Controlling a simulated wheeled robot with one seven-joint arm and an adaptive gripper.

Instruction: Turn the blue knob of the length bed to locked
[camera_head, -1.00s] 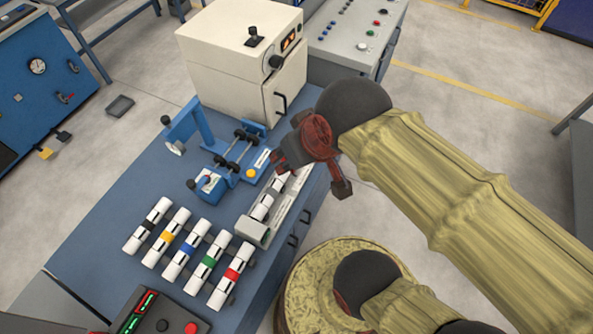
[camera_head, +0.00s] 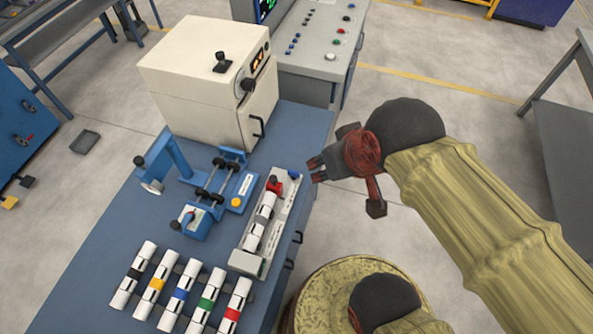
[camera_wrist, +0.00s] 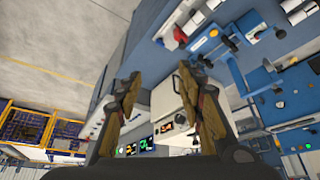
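The length bed (camera_head: 247,262) is a long grey channel on the blue table, with white and grey pipe pieces lying in it. At its far end are a red part (camera_head: 273,185) and a small blue knob (camera_head: 294,174). The knob's exact setting is too small to read. In the wrist view the red part (camera_wrist: 180,36) shows near the top, with a small blue spot (camera_wrist: 160,42) beside it. My gripper (camera_head: 314,170) is just right of the blue knob and apart from it. Its two fingers are spread in the wrist view (camera_wrist: 165,82), with nothing between them.
A blue fixture (camera_head: 215,190) with black rollers and a yellow button stands left of the bed. A white machine (camera_head: 210,85) stands behind. Several pipes with coloured bands (camera_head: 181,294) lie at the front of the table.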

